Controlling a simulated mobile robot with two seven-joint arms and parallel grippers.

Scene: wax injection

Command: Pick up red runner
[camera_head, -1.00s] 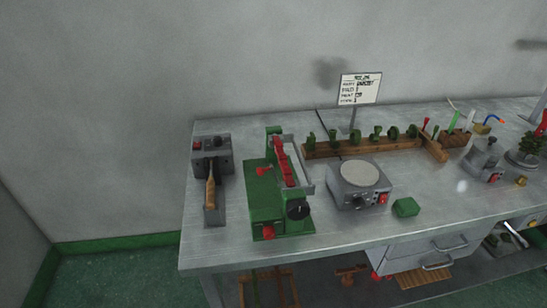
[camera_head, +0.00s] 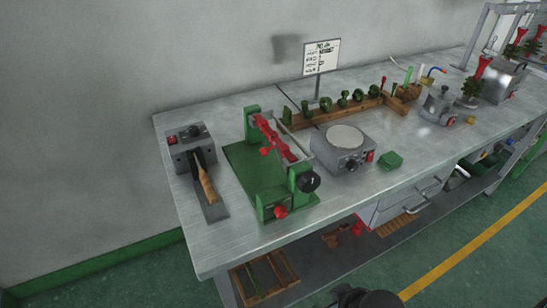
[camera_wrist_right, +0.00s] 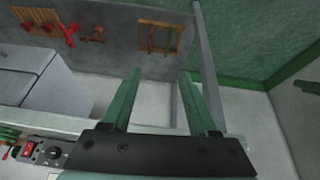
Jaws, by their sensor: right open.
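A red bar-like piece (camera_head: 272,137) lies across the top of the green fixture (camera_head: 245,170) on the bench. Other red pieces (camera_head: 357,227) are on the lower shelf; they also show in the right wrist view (camera_wrist_right: 70,35). I cannot tell for sure which is the red runner. My right gripper (camera_wrist_right: 160,73) is open, with its two green fingers apart and nothing between them. It is by the bench's front edge, apart from the red pieces. My left gripper is not in view.
The bench (camera_head: 230,240) holds a tool with a wooden handle (camera_head: 207,185), a round-topped grey unit (camera_head: 345,145), a green block (camera_head: 390,160) and a wooden rack (camera_head: 335,112). A sign (camera_head: 321,57) stands behind. A wooden frame (camera_head: 265,275) lies on the lower shelf. Floor in front is clear.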

